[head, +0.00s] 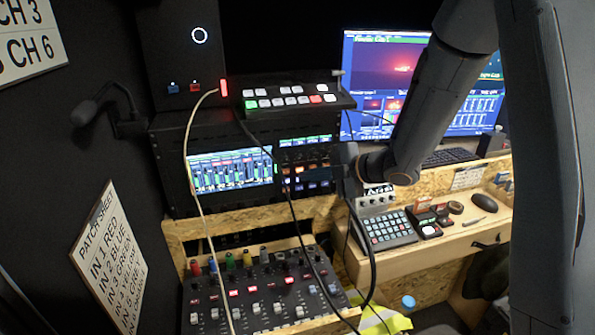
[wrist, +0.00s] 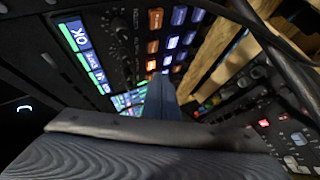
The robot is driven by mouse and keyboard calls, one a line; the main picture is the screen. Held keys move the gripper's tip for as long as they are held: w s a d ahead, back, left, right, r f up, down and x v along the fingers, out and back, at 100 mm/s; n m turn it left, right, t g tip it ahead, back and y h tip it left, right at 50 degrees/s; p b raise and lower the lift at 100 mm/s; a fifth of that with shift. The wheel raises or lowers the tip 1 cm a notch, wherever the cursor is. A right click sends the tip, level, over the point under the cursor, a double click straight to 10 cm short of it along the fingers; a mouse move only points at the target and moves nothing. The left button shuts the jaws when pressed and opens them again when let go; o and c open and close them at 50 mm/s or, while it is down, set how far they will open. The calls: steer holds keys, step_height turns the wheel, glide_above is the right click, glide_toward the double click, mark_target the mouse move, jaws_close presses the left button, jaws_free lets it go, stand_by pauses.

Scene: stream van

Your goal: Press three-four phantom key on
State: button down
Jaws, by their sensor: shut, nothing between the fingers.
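The rack unit with lit keys (head: 307,176) shows in the head view, right of the screen with green meters. In the wrist view its lit keys (wrist: 168,42) are orange and pale blue, in short rows. The key labels are too small to read, so I cannot tell which one is the three-four phantom key. My gripper (wrist: 160,82) is shut and empty, its fingers pointing toward the rack face just below the lit keys in the picture. Whether it touches the face cannot be told. In the head view my gripper (head: 346,156) is dark and partly lost against the rack.
A mixer (head: 260,293) with coloured plugs and lit red buttons sits below. Cables (head: 292,210) hang in front of the rack. A switcher (head: 292,99) sits on top. A wooden desk (head: 440,243) with a keypad (head: 384,229) is to the right.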

steer(key=s, duration=0.2)
steer(key=s+d, duration=0.1)
steer(key=s, duration=0.2)
steer(key=shift+s+d+p, duration=0.35)
stand_by(0.3)
steer(key=s+d+f+m+h, duration=0.1)
steer(key=d+m+h, duration=0.4)
steer(key=d+m, duration=0.2)
steer(key=s+d+f+m+h, duration=0.2)
steer(key=d+m+h, duration=0.3)
steer(key=d+m, duration=0.25)
steer(key=s+m+g, duration=0.5)
steer(key=s+m, duration=0.6)
steer(key=s, duration=0.6)
steer(key=shift+f+g+h, duration=0.4)
steer(key=shift+a, duration=0.1)
